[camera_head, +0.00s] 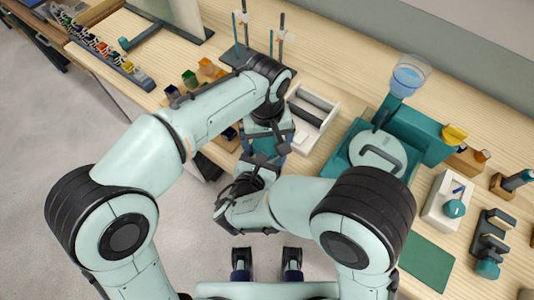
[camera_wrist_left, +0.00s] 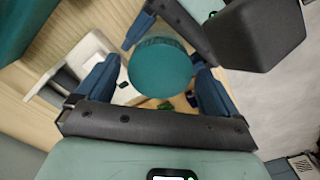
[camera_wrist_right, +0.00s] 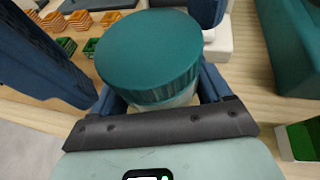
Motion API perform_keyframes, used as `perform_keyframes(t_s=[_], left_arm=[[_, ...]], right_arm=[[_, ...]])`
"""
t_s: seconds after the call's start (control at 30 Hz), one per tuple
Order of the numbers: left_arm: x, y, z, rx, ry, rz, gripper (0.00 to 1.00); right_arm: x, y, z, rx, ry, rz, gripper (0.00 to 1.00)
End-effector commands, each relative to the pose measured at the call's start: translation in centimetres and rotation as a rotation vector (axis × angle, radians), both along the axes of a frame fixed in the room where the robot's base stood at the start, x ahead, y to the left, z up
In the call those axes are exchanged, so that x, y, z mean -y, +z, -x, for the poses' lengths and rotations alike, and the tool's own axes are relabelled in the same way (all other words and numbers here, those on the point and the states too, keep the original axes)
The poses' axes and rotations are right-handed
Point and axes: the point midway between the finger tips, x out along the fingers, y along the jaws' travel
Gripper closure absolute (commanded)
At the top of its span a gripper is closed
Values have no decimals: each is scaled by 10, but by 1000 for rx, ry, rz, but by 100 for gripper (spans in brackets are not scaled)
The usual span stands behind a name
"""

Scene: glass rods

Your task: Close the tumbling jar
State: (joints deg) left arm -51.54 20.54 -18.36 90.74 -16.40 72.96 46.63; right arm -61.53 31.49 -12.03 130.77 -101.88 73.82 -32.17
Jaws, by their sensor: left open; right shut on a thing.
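The jar has a teal round lid (camera_wrist_right: 150,55) on top of a clear body (camera_wrist_right: 165,103) in the right wrist view. My right gripper (camera_wrist_right: 160,100) is shut on the jar below the lid. In the left wrist view the lid (camera_wrist_left: 160,68) lies between the fingers of my left gripper (camera_wrist_left: 155,85), which is open around it with gaps at the sides. In the head view a bit of teal (camera_head: 268,146) shows between the two grippers, mostly hidden by my arms. I cannot tell whether the lid is fully tightened.
A white tray with dark rollers (camera_head: 312,108) stands right of the grippers. A teal machine with a round pale disc (camera_head: 378,153) and a clear funnel (camera_head: 408,76) stands farther right. Small coloured crates (camera_head: 190,79) and rod stands (camera_head: 240,50) are at the back left.

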Motion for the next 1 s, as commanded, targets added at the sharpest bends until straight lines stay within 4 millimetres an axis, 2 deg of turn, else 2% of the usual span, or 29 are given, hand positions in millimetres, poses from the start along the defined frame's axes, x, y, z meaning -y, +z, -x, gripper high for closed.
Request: perform_keyframes(t_s=[0.2,0.23,0.3,0.4,0.67,0.77,1.0], left_arm=[[0,0,0,0,0,0,5],[0,0,0,0,0,0,12],[0,0,0,0,0,0,35],[0,0,0,0,0,0,64],[0,0,0,-1,-41,1,64],[0,-1,0,0,-182,1,64],[0,-1,0,3,-670,2,64]], right_arm=[[0,0,0,0,1,0,100],[0,0,0,0,1,0,100],[0,0,0,0,1,0,100],[0,0,0,0,1,0,100],[0,0,0,0,1,0,100],[0,0,0,0,1,0,100],[0,0,0,1,1,0,100]])
